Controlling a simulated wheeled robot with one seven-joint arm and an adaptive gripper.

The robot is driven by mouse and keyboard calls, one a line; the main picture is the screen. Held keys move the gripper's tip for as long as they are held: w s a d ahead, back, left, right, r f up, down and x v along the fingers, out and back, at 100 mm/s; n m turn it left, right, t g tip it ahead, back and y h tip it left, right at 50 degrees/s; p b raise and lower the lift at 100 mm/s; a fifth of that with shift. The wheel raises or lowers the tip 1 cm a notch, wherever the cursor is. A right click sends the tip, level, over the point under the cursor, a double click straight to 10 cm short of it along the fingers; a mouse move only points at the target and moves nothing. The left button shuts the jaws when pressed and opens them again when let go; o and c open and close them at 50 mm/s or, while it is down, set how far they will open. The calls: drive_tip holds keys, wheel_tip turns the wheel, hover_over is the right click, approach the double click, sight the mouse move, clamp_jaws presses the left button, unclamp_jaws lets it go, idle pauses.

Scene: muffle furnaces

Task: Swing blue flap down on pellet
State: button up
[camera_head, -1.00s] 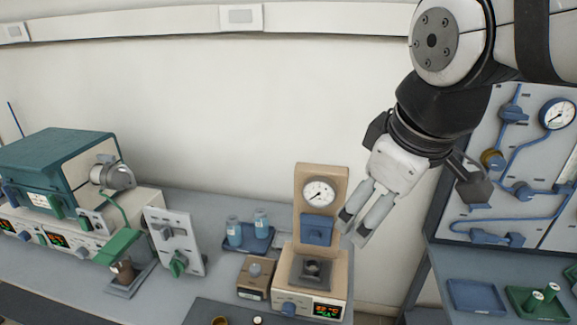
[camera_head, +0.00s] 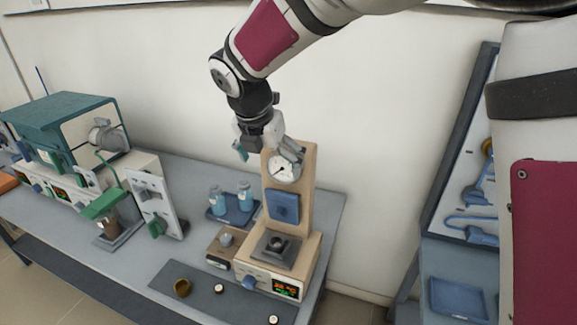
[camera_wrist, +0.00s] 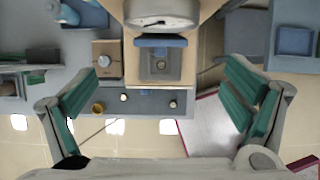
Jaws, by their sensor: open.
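The blue flap (camera_head: 283,207) stands upright against the tan column of the press-like device, below a round white gauge (camera_head: 284,168). A dark square seat (camera_head: 276,249) with a small round recess lies under it; a pellet cannot be made out clearly there. In the wrist view the flap (camera_wrist: 160,41) shows edge-on from above, with the seat (camera_wrist: 160,67) below it. My gripper (camera_head: 268,150) is at the top of the column, above and beside the gauge. Its green-padded fingers (camera_wrist: 166,103) are wide apart with nothing between them.
A small brown box with a knob (camera_head: 226,246) and a blue tray of bottles (camera_head: 233,208) stand left of the device. A dark mat (camera_head: 215,299) in front holds a brass cup (camera_head: 182,288) and small pieces. A green furnace (camera_head: 70,130) stands far left.

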sight(280, 192)
drive_tip(key=p+x, duration=0.1)
drive_tip(key=x, duration=1.2)
drive_tip(key=shift+s+f, duration=0.1)
drive_tip(key=shift+f, duration=0.05)
drive_tip(key=c, duration=1.7)
